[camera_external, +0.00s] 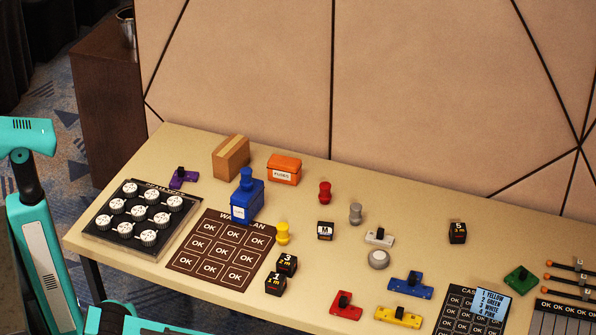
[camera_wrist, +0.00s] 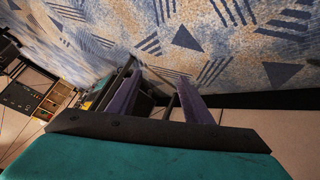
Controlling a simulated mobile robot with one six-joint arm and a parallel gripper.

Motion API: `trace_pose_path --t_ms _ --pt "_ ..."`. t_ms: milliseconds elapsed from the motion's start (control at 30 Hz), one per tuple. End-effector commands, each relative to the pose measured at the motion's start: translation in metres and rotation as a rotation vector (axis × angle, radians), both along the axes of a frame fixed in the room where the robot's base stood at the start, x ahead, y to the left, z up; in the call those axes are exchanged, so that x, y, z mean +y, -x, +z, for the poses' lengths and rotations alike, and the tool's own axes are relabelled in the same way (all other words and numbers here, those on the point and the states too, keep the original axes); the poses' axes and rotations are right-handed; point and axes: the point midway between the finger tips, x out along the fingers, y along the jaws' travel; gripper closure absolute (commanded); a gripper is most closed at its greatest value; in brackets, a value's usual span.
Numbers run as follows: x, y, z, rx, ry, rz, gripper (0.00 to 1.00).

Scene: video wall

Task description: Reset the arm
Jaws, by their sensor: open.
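My gripper (camera_wrist: 160,88) shows in the wrist view with its two dark fingers apart and nothing between them. Beyond the fingers is patterned carpet, so it is away from the table top. In the external view only teal parts of my arm (camera_external: 40,255) show at the left edge, beside the table's left end. My gripper is outside that view.
The beige table (camera_external: 330,275) carries a black knob panel (camera_external: 132,240), a brown OK board (camera_external: 195,262), a blue box (camera_external: 247,203), an orange fuse box (camera_external: 284,170) and several small coloured parts. A panelled wall (camera_external: 410,90) stands behind. Carpet (camera_wrist: 230,45) is open floor.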

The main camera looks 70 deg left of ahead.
Motion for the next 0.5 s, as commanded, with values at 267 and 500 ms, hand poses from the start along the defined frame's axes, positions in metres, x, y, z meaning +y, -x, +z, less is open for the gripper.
trace_pose_path --t_ms 267,500 --pt "0.060 0.074 -0.092 0.225 -0.157 -0.025 0.54" --pt "0.096 0.122 -0.135 0.360 -0.244 -0.039 0.54"
